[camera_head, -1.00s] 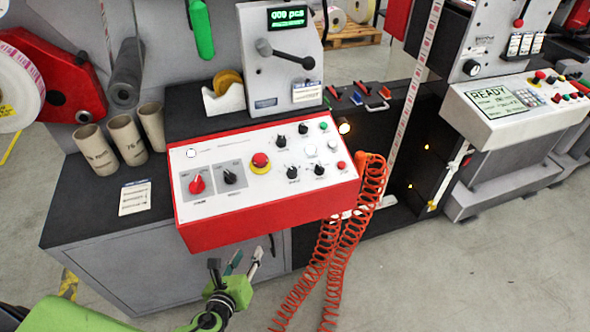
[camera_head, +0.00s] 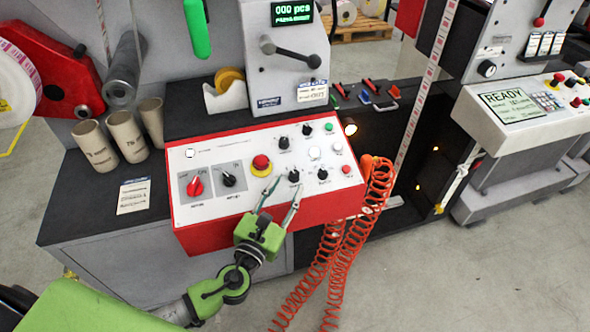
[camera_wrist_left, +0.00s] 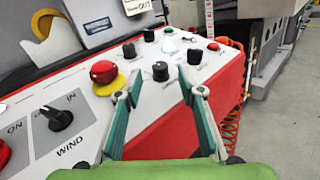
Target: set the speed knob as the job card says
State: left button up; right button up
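My left gripper (camera_head: 288,182) is open and reaches over the front of the red-edged control panel (camera_head: 205,228). In the left wrist view its two fingers (camera_wrist_left: 158,80) stand apart, with a small black knob (camera_wrist_left: 160,71) between and just beyond their tips. That knob also shows in the head view (camera_head: 293,175); I see no clear contact. Its label is too small to read, so I cannot tell whether it is the speed knob. A white printed card (camera_head: 134,195) lies on the dark bench top, and another card (camera_head: 313,92) is on the grey tower. Their text is unreadable.
A red mushroom button (camera_head: 261,162) on a yellow ring, a red switch (camera_head: 195,186) and a black WIND switch (camera_wrist_left: 56,118) are left of the gripper. Another black knob (camera_head: 323,173) is close on the right. An orange coiled hose (camera_head: 372,190) hangs at the panel's right end.

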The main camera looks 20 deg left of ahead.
aim_at(294, 175)
pick_arm(q)
jog(key=w, duration=0.6)
jog(key=shift+w+d+p, duration=0.15)
jog(key=shift+d+p, duration=0.15)
grip_shut()
